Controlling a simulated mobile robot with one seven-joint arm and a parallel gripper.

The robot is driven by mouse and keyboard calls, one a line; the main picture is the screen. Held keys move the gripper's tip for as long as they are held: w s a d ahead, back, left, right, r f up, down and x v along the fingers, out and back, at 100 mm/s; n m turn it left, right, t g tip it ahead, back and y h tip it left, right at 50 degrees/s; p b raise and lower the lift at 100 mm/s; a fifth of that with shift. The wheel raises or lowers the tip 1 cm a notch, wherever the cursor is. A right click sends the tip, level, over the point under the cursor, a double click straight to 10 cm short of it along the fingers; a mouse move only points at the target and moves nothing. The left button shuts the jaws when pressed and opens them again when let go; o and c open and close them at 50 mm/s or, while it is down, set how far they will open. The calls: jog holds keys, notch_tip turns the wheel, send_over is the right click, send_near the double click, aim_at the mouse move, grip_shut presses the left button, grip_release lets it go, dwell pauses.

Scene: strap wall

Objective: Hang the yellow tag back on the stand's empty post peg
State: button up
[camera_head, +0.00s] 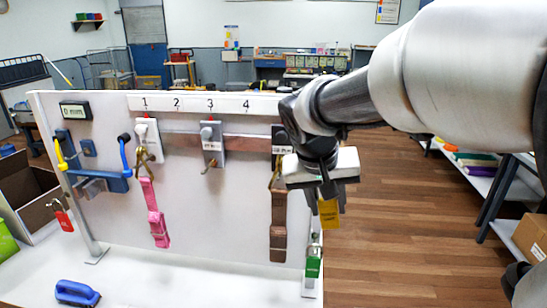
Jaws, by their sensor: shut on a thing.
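The yellow tag (329,213) hangs below my gripper (322,195), in front of the right end of the white stand panel (215,235). My gripper is shut on the tag's upper part, and the fingers hide where they hold it. A green tag (313,266) hangs lower on the stand's right post (309,288), just below the yellow tag. A red tag (62,217) hangs at the panel's left side. I cannot make out the empty post peg; my gripper and wrist cover part of the panel's right edge.
A pink strap (155,213) and a brown strap (278,225) hang on the panel, the brown one close left of my gripper. A blue-handled tool (76,293) lies on the white table at front left. Wood floor (400,235) is open to the right.

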jog(key=w+d+f, duration=0.1)
jog(key=w, duration=0.5)
jog(key=shift+f, duration=0.4)
dwell(0.3)
jog(key=shift+d, duration=0.1)
dwell(0.4)
jog(key=o, duration=1.2)
